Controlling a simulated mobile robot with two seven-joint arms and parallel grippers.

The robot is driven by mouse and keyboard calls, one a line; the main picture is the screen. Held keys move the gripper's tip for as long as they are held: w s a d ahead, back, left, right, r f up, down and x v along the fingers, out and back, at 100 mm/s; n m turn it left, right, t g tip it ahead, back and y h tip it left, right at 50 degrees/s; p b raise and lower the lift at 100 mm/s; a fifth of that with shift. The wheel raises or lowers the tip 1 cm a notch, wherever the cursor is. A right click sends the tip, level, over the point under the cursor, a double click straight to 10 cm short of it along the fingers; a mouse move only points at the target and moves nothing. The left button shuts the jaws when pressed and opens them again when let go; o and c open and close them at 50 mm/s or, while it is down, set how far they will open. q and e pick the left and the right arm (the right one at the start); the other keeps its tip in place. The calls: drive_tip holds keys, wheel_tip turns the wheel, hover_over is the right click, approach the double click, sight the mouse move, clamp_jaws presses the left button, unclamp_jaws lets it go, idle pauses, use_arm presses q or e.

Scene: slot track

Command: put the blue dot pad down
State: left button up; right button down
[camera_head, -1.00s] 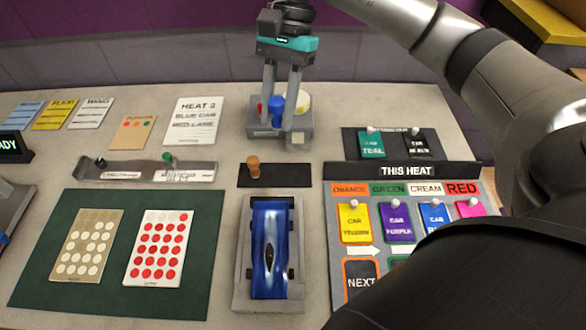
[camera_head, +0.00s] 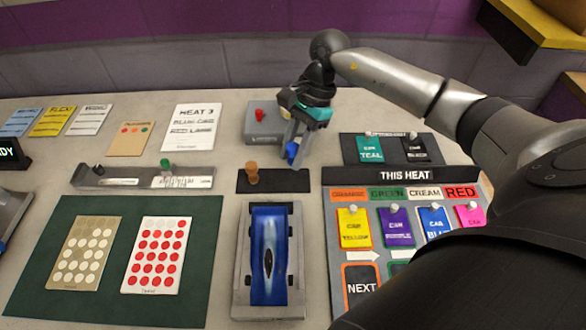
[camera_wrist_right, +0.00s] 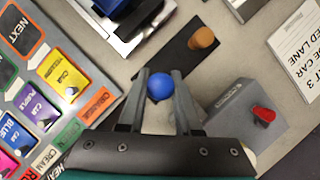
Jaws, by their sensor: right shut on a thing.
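The blue dot pad (camera_head: 292,150) is a small blue knob-like piece. It also shows from above as a round blue top between the fingertips in the right wrist view (camera_wrist_right: 160,87). My right gripper (camera_head: 296,157) is shut on it, just over the right part of a black strip (camera_head: 279,182). I cannot tell whether the pad touches the strip. A brown pad (camera_head: 252,170) stands at the strip's left end; the wrist view shows it too (camera_wrist_right: 204,37). My left gripper is not in view.
A blue car (camera_head: 269,255) sits on a grey cradle in front. Right is the THIS HEAT board (camera_head: 333,230); left, dot cards lie on a green mat (camera_head: 205,285).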

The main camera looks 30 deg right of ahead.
sight(293, 180)
drive_tip(key=shift+f, duration=2.85)
drive_tip(key=shift+f+b, duration=0.1)
drive_tip(key=shift+b, duration=0.25)
drive_tip(key=shift+f, duration=0.15)
drive_tip(key=c, duration=0.6)
unclamp_jaws()
drive_tip(key=shift+r, duration=0.2)
drive_tip(key=shift+d+r, duration=0.1)
drive_tip(key=shift+r, duration=0.2)
drive_tip(key=v, duration=1.1)
drive_tip(key=shift+r+p, duration=0.25)
drive_tip(key=shift+p, duration=0.05)
